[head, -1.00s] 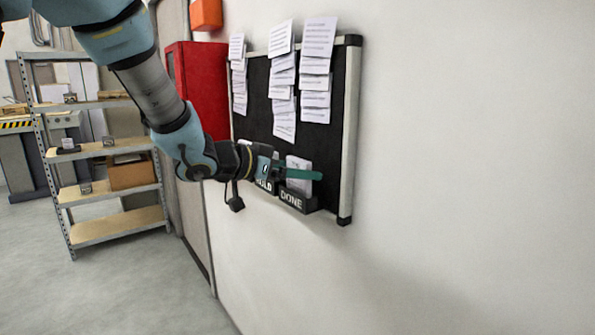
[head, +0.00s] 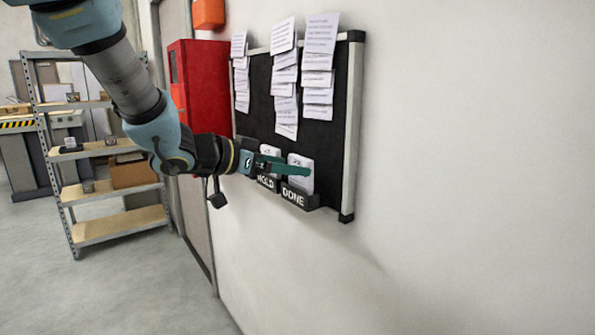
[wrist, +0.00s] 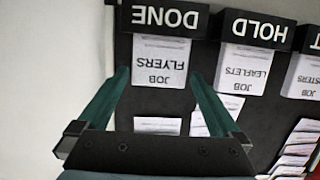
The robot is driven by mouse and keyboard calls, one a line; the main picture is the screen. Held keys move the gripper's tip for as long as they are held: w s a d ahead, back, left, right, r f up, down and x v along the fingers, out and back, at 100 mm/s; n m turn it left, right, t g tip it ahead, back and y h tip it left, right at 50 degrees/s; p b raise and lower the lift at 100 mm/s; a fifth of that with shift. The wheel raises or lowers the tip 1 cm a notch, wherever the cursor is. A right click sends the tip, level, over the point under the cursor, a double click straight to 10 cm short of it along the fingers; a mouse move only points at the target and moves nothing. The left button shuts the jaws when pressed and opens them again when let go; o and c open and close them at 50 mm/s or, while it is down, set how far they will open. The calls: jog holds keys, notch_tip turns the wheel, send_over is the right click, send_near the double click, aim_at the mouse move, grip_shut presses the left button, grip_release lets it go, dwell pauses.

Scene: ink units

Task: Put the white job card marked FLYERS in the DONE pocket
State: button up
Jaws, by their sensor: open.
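The white card marked JOB FLYERS (wrist: 161,62) stands in the DONE pocket (wrist: 163,21), its lower part hidden by the pocket front. In the head view the card (head: 301,172) shows above the DONE pocket (head: 298,197) at the board's lower right. My gripper (wrist: 155,85) is open, with one green finger on each side of the card in the wrist view. The fingers look clear of the card. In the head view my gripper (head: 300,167) is in front of the pockets and partly covers the card.
The HOLD pocket (wrist: 258,29) beside DONE holds a JOB LEAFLETS card (wrist: 244,68). The black board (head: 323,139) carries several columns of paper sheets. A red cabinet (head: 203,88) and a metal shelf (head: 110,185) stand to the left. The wall right of the board is bare.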

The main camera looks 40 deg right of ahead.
jog(key=v, duration=0.8)
jog(key=shift+b, duration=0.45)
jog(key=w+a+f+n+t+y, duration=0.3)
jog(key=w+a+n+t, duration=0.3)
jog(key=w, duration=0.5)
jog(key=w+a+f+n+t+y, duration=0.2)
jog(key=w+a+f+y, duration=0.1)
jog(key=a, duration=0.4)
jog(key=w+a+f+n+t+y, duration=0.1)
jog(key=w+a+f+n+y, duration=0.15)
jog(key=a, duration=0.45)
jog(key=s+a+f+n+g+y, duration=0.3)
jog(key=s+a+f, duration=0.2)
jog(key=a, duration=0.4)
jog(key=s+a+f+n+g+y, duration=0.3)
jog(key=s+a+f, duration=0.3)
jog(key=s+a, duration=0.2)
jog(key=shift+a+f+n+g, duration=0.15)
jog(key=shift+a+n+g, duration=0.15)
jog(key=shift+a+n, duration=0.15)
